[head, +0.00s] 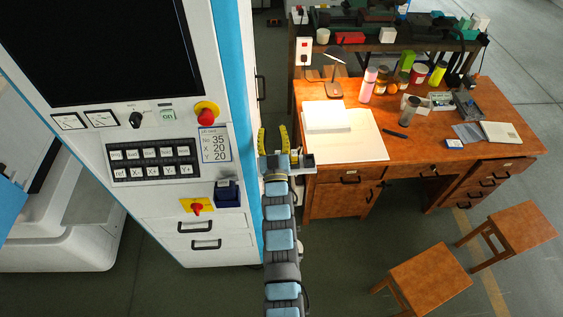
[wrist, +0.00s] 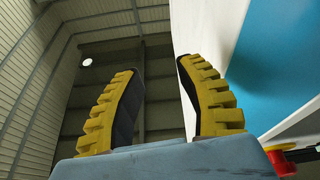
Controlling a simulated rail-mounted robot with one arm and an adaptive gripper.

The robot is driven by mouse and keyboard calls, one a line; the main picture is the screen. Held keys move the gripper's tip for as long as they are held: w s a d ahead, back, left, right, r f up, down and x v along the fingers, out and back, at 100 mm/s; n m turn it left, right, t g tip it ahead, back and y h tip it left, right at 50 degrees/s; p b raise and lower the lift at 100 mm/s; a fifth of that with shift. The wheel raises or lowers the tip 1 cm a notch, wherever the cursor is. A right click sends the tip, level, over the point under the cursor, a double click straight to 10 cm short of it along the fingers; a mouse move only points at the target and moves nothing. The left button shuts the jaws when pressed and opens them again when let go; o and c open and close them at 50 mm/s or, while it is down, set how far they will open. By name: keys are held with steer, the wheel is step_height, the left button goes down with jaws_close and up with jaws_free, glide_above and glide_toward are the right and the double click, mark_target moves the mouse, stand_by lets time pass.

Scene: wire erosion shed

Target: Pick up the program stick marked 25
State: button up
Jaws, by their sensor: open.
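My gripper (head: 273,138) is open and empty, beside the right edge of the machine cabinet and left of the desk. Its two yellow fingers stand apart in the wrist view (wrist: 157,72), with only wall, ceiling and part of the white and blue cabinet behind them. I cannot make out a program stick marked 25 in either view. A small blue and white item (head: 454,143) lies on the desk, too small to read. A dark blue box (head: 228,193) is on the cabinet front; its contents cannot be told.
The wooden desk (head: 345,175) holds papers, a lamp, bottles and jars. Two stools (head: 425,278) stand before it, with floor between.

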steer(key=w+d+f+m+g+h+b, duration=0.1)
steer(key=w+d+f+g+b, duration=0.15)
steer(key=w+g, duration=0.4)
steer(key=w+d+f+g+h+b, duration=0.1)
steer(key=w+f+g+h+b, duration=0.15)
steer(key=w+g, duration=0.35)
steer(key=s+a+r+g+y+b, duration=0.1)
steer(key=s+r+g+b, duration=0.1)
steer(key=s+r+g, duration=0.3)
steer(key=s+r+g+y+b, duration=0.1)
steer(key=s+r+g+b, duration=0.15)
steer(key=s, duration=0.45)
glide_above(278, 151)
steer(key=s, duration=0.2)
steer(key=shift+m, duration=0.4)
steer(key=f, duration=1.1)
steer(key=shift+d+f, duration=0.25)
steer(key=shift+f, duration=0.05)
steer(key=shift+w+a+f+p, duration=0.1)
steer(key=shift+w+f+p, duration=0.15)
steer(key=shift+f, duration=0.7)
steer(key=shift+w+a+f+p, duration=0.15)
steer(key=shift+f+p, duration=0.1)
steer(key=shift+f, duration=0.65)
step_height(278, 151, down, 2)
steer(key=b, duration=0.3)
steer(key=shift+w+f, duration=0.15)
steer(key=shift+f, duration=0.1)
jaws_close()
